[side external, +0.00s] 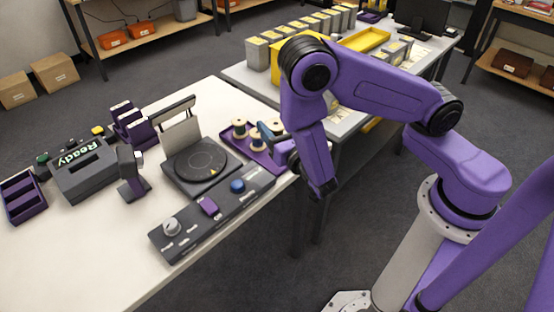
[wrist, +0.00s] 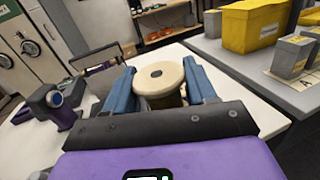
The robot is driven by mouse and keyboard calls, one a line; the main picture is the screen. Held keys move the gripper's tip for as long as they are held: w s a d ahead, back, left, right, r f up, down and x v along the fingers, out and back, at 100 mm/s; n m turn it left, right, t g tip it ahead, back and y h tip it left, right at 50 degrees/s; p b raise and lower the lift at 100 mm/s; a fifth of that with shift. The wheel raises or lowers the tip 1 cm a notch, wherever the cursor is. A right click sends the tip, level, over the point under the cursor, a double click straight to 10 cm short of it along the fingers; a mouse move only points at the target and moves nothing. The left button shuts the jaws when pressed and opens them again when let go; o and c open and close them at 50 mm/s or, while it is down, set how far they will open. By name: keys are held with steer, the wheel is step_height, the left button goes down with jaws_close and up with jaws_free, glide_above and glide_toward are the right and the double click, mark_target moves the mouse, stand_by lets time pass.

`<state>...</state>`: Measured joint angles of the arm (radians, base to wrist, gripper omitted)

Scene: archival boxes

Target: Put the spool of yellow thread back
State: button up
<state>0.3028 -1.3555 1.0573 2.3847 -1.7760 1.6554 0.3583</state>
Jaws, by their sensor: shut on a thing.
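In the wrist view my gripper (wrist: 160,78) has its two blue fingers closed on either side of a spool (wrist: 160,77) with a cream, round end and a dark centre hole. Only a little of its dull yellowish-brown winding shows, so the thread colour is hard to tell. In the side external view my gripper (side external: 272,133) is low at the right end of a purple tray (side external: 234,146) that has pale-ended spools (side external: 240,126) in it. The fingers and arm partly hide this end of the tray. I cannot tell whether the held spool touches the tray.
A control panel (side external: 212,214) with knobs and a blue button lies in front. A "Ready" display box (side external: 85,172) and purple holders stand further left.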

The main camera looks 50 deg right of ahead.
steer(key=shift+s+d+f+n+y, duration=0.65)
steer(key=shift+s+d+n+y, duration=1.05)
steer(key=shift+s+d, duration=2.1)
steer(key=shift+m+t, duration=0.3)
steer(key=shift+m, duration=0.1)
steer(key=w+f, duration=0.3)
steer(key=w, duration=0.1)
steer(key=w+a+f, duration=0.1)
steer(key=w+f, duration=0.2)
steer(key=w, duration=0.1)
steer(key=w+f, duration=0.3)
steer(key=w, duration=0.1)
steer(key=shift+w+a+f, duration=0.15)
steer(key=shift+w+a, duration=0.05)
steer(key=shift+w, duration=0.1)
steer(key=shift+w+f, duration=0.15)
steer(key=shift+f, duration=0.05)
steer(key=shift+w+f+y, duration=0.1)
steer(key=shift+f+y, duration=0.3)
steer(key=shift+f, duration=1.2)
steer(key=shift+f, duration=0.1)
steer(key=o, duration=1.1)
